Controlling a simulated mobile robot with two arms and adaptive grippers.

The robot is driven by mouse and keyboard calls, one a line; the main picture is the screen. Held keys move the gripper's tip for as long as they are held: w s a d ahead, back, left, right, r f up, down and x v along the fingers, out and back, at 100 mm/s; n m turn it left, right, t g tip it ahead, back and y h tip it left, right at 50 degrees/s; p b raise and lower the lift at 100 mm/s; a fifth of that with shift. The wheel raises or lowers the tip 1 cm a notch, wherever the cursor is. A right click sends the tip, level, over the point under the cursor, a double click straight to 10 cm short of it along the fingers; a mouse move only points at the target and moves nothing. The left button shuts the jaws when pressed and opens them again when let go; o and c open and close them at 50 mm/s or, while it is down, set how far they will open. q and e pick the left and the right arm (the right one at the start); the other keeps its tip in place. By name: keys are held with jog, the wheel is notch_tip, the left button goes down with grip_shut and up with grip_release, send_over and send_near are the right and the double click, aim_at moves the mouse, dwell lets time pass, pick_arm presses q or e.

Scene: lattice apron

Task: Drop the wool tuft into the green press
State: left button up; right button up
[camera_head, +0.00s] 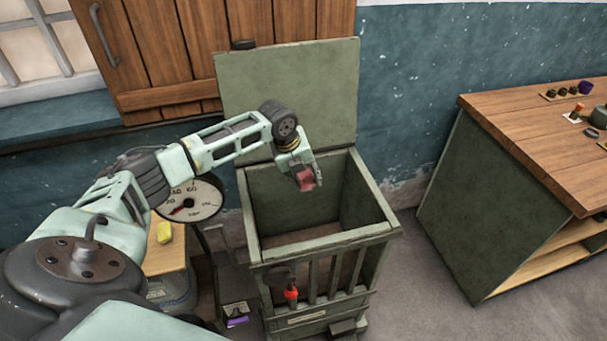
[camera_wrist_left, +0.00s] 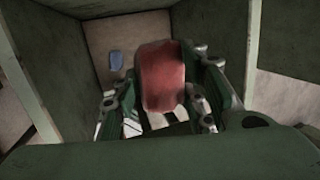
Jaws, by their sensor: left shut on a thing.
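The green press (camera_head: 384,228) is an open-topped box with slatted front bars and a raised lid (camera_head: 290,90) leaning at its back. My left gripper (camera_head: 308,180) is above the press opening, inside its outline in the head view. It is shut on a red wool tuft (camera_head: 303,178). In the left wrist view the tuft (camera_wrist_left: 161,75) sits between the fingers of my left gripper (camera_wrist_left: 165,105), with the press walls and floor around and below. A small blue thing (camera_wrist_left: 116,61) shows on the floor of the press. My right gripper is not in view.
A wooden-topped counter (camera_head: 530,130) with small items stands at the right. A round dial gauge (camera_head: 192,200) and a small wooden stand (camera_head: 165,258) with a yellow thing (camera_head: 164,232) are left of the press. Bare floor lies between press and counter.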

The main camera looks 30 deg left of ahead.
pick_arm(q)
jog(key=shift+s+r, duration=0.15)
jog(key=o, duration=0.9)
jog(key=shift+o, duration=0.2)
jog(key=shift+s+r, duration=0.1)
jog(key=shift+r, duration=0.05)
jog(key=v, duration=1.1)
jog(key=shift+s+r, duration=0.15)
jog(key=shift+r, duration=0.2)
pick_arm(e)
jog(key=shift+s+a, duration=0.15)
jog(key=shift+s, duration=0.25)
